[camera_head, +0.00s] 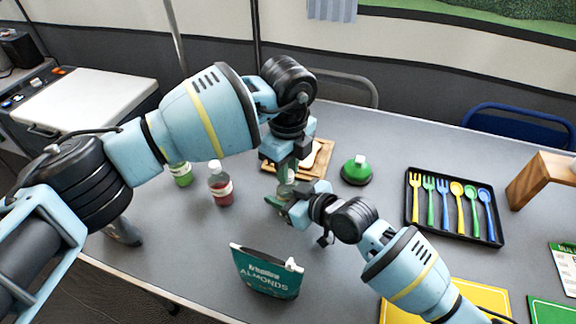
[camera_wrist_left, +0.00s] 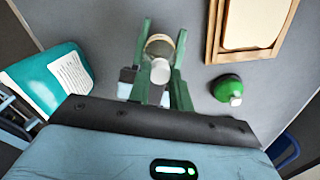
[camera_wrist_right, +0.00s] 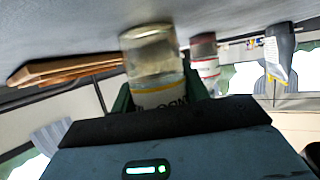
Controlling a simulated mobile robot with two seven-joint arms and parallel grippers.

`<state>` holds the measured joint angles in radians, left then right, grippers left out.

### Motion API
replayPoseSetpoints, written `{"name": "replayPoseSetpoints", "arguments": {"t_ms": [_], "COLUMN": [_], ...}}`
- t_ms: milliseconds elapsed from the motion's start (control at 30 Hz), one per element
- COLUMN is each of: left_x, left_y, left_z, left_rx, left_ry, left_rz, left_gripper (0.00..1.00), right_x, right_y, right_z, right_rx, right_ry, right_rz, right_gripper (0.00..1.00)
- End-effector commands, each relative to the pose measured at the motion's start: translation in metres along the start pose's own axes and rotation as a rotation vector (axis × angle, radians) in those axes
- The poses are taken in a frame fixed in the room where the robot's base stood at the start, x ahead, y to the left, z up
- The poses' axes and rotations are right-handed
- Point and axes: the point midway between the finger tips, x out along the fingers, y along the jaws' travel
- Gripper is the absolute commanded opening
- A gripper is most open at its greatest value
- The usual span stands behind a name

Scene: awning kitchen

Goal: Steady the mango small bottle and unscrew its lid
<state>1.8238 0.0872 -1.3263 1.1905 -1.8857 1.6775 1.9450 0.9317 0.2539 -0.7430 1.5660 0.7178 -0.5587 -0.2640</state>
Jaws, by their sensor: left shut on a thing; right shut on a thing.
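The mango small bottle (camera_head: 288,176) stands upright between my two grippers, mostly hidden by them in the head view. In the left wrist view its white lid (camera_wrist_left: 160,72) shows between the fingers. My left gripper (camera_head: 287,160) comes from above and is shut on the lid. My right gripper (camera_head: 286,203) reaches in from the side, low over the table, and is shut on the bottle's body. The right wrist view, upside down, shows the clear bottle (camera_wrist_right: 155,60) with a yellow-edged label between the fingers.
A red bottle (camera_head: 221,188) and a green bottle (camera_head: 181,174) stand left. A wooden board (camera_head: 322,158) and a green-topped round item (camera_head: 356,170) are behind and right. An almonds pouch (camera_head: 265,272) stands in front. A black cutlery tray (camera_head: 452,233) lies right.

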Motion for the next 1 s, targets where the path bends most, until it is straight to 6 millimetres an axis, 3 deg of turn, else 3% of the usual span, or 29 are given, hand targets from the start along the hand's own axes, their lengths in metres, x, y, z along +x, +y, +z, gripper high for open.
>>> {"name": "replayPoseSetpoints", "arguments": {"t_ms": [1000], "left_x": [-0.022], "left_y": [0.0], "left_z": [0.0], "left_rx": [0.0], "left_ry": [0.0], "left_rz": [0.0], "left_gripper": [0.0], "right_x": [0.0], "right_y": [0.0], "right_z": [0.0], "right_rx": [0.0], "right_ry": [-0.001], "right_rz": [-0.001], "right_gripper": [0.0]}}
